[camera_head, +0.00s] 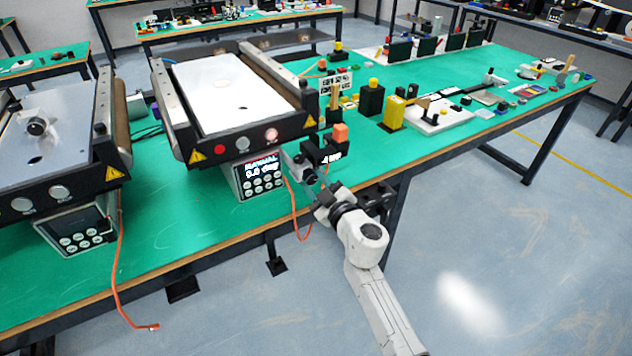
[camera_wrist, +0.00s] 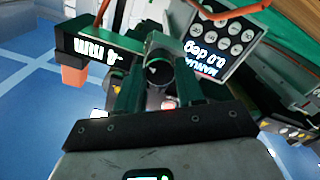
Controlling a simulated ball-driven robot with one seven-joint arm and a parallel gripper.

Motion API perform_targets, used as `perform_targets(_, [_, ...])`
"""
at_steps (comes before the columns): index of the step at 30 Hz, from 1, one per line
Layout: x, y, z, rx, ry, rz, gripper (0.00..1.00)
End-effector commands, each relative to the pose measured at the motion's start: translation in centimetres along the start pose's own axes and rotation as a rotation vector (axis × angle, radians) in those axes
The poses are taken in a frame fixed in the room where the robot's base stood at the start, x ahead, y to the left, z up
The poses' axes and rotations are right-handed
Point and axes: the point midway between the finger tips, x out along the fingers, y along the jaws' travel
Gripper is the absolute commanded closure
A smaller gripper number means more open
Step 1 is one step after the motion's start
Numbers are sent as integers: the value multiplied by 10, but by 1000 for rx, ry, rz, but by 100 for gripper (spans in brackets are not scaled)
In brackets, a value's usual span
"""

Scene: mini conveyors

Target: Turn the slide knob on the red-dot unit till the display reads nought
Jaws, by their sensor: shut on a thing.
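The red-dot unit (camera_head: 235,95) is the conveyor in the middle of the head view, with a red dot on its front rail. My gripper (camera_head: 310,180) is at its front right corner. In the wrist view my gripper (camera_wrist: 158,88) is shut on the round dark slide knob (camera_wrist: 158,73), one finger on each side. The black slide display (camera_head: 325,155) stands beside it; in the wrist view the slide display (camera_wrist: 88,52) is upside down and seems to read -4 mm. The control panel (camera_head: 261,178) reads MANUAL, 0.0 deg. The knob is hard to make out in the head view.
A second conveyor (camera_head: 45,150) stands at the left. An orange cable (camera_head: 292,205) hangs by the panel. Open floor (camera_head: 500,270) lies at the right front.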

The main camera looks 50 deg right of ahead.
Motion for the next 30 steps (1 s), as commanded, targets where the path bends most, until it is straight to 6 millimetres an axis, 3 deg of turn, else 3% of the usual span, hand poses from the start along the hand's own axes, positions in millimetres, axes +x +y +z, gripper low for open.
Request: perform_targets(30, [1,-1,0,-967,2,-1,93])
